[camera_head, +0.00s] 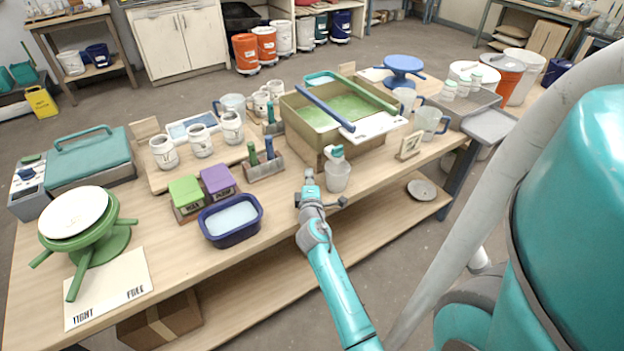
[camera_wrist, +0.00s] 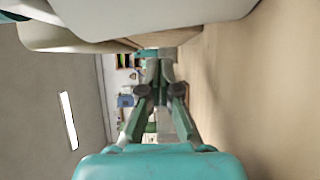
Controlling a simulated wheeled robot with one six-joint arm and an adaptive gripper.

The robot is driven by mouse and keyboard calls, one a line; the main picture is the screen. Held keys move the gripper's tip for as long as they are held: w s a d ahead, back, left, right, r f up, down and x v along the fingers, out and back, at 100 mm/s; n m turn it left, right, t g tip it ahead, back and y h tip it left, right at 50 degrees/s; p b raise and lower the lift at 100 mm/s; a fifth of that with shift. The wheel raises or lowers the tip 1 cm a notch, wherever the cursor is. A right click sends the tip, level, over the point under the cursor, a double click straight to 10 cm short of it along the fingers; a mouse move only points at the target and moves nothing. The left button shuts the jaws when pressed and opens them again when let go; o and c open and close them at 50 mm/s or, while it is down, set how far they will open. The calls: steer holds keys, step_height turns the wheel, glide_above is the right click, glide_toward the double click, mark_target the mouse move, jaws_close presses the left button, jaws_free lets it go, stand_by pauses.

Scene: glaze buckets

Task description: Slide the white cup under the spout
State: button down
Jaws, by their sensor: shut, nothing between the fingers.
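A pale white cup (camera_head: 338,177) stands near the front edge of the table, in front of the tan box. A teal fitting, perhaps the spout (camera_head: 336,152), shows right above it; I cannot tell whether they touch. My gripper (camera_head: 309,178) is low over the table, just left of the cup, shut and empty. In the wrist view my fingers (camera_wrist: 160,75) come close together, and a large white surface, likely the cup (camera_wrist: 90,35), fills the upper part, close beside them. Whether the gripper touches the cup cannot be told.
The tan box (camera_head: 338,115) with green contents stands behind the cup. A small sign (camera_head: 409,146) and a clear jug (camera_head: 430,122) are to the right. A blue tub (camera_head: 231,221), brush holder (camera_head: 264,166) and several white mugs (camera_head: 200,140) are to the left.

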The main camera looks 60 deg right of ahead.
steer(key=v, duration=1)
steer(key=shift+a, duration=0.1)
